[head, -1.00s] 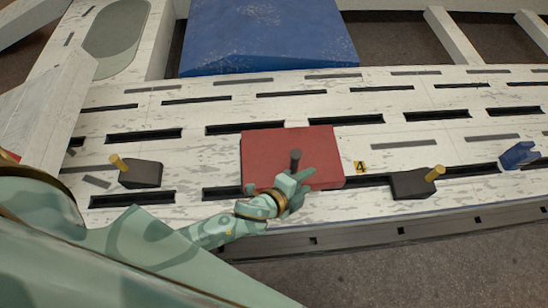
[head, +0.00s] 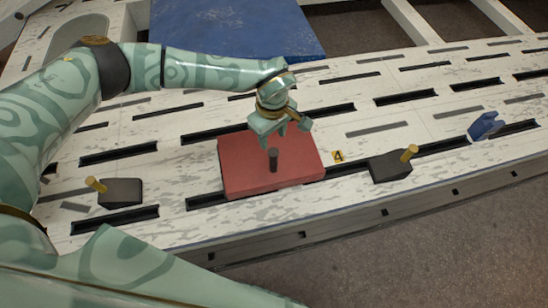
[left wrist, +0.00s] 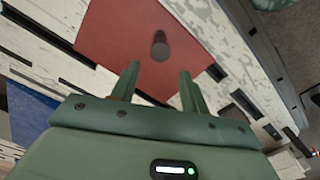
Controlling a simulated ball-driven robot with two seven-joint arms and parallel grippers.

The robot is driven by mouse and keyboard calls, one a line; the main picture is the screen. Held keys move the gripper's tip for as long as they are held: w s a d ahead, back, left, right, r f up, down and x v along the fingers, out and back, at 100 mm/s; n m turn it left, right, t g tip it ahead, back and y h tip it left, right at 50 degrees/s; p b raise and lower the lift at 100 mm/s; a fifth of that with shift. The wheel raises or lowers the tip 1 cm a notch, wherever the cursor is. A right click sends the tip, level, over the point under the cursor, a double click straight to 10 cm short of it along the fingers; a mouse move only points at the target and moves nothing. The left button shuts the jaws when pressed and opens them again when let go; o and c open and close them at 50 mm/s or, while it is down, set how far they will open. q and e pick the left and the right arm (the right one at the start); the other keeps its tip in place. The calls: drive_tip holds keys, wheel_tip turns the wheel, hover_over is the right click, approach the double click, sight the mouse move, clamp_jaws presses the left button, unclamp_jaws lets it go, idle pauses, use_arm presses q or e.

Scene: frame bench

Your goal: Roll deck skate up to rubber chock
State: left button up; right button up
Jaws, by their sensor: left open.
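The deck skate is a flat red slab (head: 245,175) with a dark upright post (head: 273,160), lying over a slot in the white bench. Two black blocks with yellow pegs look like rubber chocks: one right of the skate (head: 390,168), one to its left (head: 122,193). Both stand apart from it. My left gripper (head: 285,128) is open and empty, just behind and above the post, fingers toward it. In the left wrist view the red slab (left wrist: 120,35) and post (left wrist: 160,45) lie just beyond the open fingers (left wrist: 158,80). My right gripper is not in view.
A blue piece (head: 486,126) stands farther right along the slot. A large blue slab (head: 235,28) lies at the back. The bench's front edge drops to the floor.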

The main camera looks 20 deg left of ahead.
sight(273, 159)
use_arm(q)
wheel_tip(273, 159, down, 13)
drive_tip(key=b, duration=0.5)
drive_tip(key=shift+r, duration=0.2)
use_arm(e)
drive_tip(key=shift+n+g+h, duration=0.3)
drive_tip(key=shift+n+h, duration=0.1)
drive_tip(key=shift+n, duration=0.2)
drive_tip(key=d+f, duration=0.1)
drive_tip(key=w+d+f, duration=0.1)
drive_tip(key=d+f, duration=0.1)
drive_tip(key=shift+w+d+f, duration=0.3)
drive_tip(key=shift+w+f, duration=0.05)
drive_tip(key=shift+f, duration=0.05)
use_arm(q)
clamp_jaws()
